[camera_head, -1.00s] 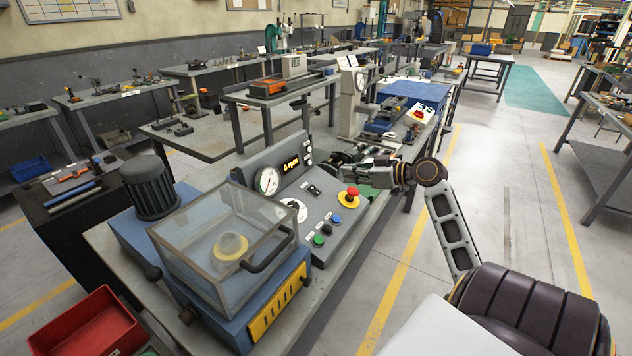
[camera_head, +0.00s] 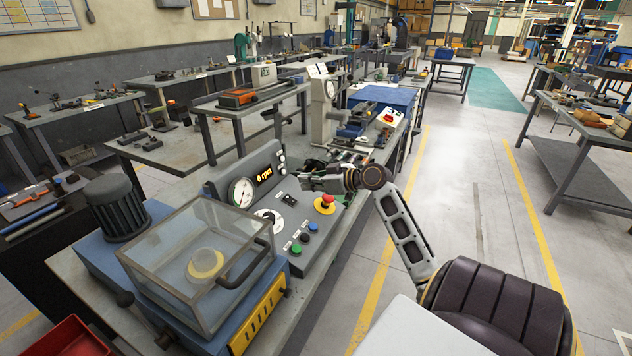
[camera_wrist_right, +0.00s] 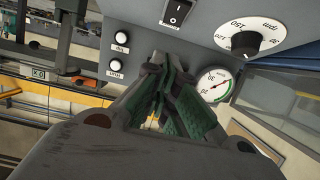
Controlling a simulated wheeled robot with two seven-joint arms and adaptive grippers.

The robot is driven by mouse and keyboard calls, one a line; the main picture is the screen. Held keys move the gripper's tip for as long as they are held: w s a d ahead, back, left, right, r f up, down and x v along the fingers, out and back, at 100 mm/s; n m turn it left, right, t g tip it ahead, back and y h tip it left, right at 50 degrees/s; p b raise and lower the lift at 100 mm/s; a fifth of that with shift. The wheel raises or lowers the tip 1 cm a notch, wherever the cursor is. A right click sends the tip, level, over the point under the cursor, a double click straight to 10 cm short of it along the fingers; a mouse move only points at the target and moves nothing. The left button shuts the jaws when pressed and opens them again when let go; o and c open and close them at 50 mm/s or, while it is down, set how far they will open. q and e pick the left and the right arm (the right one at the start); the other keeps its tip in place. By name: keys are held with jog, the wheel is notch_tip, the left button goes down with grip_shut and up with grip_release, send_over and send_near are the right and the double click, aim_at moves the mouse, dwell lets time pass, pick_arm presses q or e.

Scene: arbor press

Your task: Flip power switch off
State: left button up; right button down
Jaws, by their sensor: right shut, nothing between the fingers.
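The power switch, a small black rocker (camera_head: 289,199), sits on the sloped grey control panel (camera_head: 262,214). It also shows at the top of the right wrist view (camera_wrist_right: 176,12), with a white mark on its face. My right gripper (camera_head: 306,180) is shut and empty, just above and right of the switch in the head view. In the wrist view its fingertips (camera_wrist_right: 163,82) are together, apart from the switch in the picture; I cannot tell the depth gap. My left gripper is not in view.
A clear guard box (camera_head: 205,262) stands at left.

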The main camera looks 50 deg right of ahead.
aim_at(293, 200)
jog(key=x, duration=0.4)
jog(key=shift+w+a+f+p, duration=0.1)
jog(key=shift+w+f+p, duration=0.25)
jog(key=shift+f, duration=0.6)
jog(key=shift+w+f, duration=0.35)
jog(key=shift+f, duration=0.4)
jog(key=shift+a+f, duration=0.1)
jog(key=shift+w+p, duration=0.15)
jog(key=shift+p, duration=0.25)
jog(key=shift+w+g, duration=0.1)
jog(key=shift+g, duration=0.2)
jog(key=shift+p, duration=0.45)
jog(key=shift+f, duration=0.15)
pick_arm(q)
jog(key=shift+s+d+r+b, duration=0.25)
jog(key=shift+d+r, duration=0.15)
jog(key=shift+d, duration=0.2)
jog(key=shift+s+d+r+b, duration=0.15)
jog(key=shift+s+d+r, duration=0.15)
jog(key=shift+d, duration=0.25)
pick_arm(e)
jog(key=shift+s+f, duration=0.3)
jog(key=shift+s, duration=0.4)
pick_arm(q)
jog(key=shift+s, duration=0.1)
